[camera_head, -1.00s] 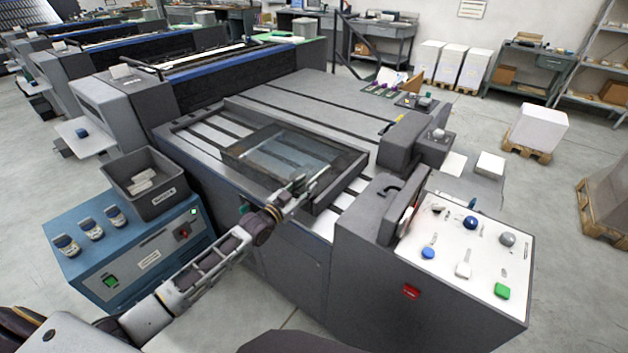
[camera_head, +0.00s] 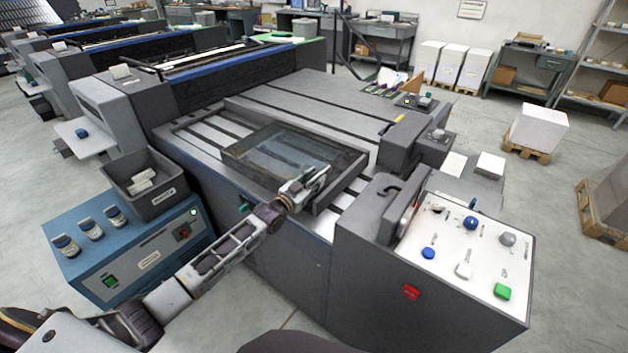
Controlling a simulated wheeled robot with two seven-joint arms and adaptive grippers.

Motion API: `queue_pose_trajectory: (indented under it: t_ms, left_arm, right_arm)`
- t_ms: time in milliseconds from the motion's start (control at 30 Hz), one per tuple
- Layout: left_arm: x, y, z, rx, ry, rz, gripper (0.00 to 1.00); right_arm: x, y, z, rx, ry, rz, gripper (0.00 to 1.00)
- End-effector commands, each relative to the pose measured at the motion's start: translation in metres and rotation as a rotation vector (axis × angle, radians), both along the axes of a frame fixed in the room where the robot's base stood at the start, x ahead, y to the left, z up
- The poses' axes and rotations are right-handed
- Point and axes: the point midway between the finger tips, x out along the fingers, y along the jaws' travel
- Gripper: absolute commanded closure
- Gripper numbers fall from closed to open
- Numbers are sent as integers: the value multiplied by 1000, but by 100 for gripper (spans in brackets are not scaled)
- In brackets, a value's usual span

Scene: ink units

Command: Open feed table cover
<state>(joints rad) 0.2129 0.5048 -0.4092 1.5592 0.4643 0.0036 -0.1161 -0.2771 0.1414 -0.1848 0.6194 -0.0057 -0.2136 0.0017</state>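The feed table cover (camera_head: 349,163) is a dark-framed clear panel lying on the feed table (camera_head: 203,130) of the grey press. It looks closed, lying flat on the table. My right gripper is not in view.
A control panel (camera_head: 471,280) with several knobs and buttons stands front right. A blue cabinet (camera_head: 150,225) with several bottles and a grey bin (camera_head: 171,206) stands at left. A raised grey housing (camera_head: 398,146) borders the feed table at right.

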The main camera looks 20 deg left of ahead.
Motion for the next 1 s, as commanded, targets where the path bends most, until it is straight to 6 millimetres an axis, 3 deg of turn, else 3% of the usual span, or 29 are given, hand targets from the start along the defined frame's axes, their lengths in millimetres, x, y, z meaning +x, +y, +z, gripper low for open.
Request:
queue_pose_trajectory:
  t_ms: [167,433,1000]
  left_arm:
    - [0,0,0,0,0,0,68]
    - [0,0,0,0,0,0,100]
    - [-4,5,0,2,1,0,100]
  right_arm:
    - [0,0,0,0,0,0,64]
    - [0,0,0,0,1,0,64]
    - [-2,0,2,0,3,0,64]
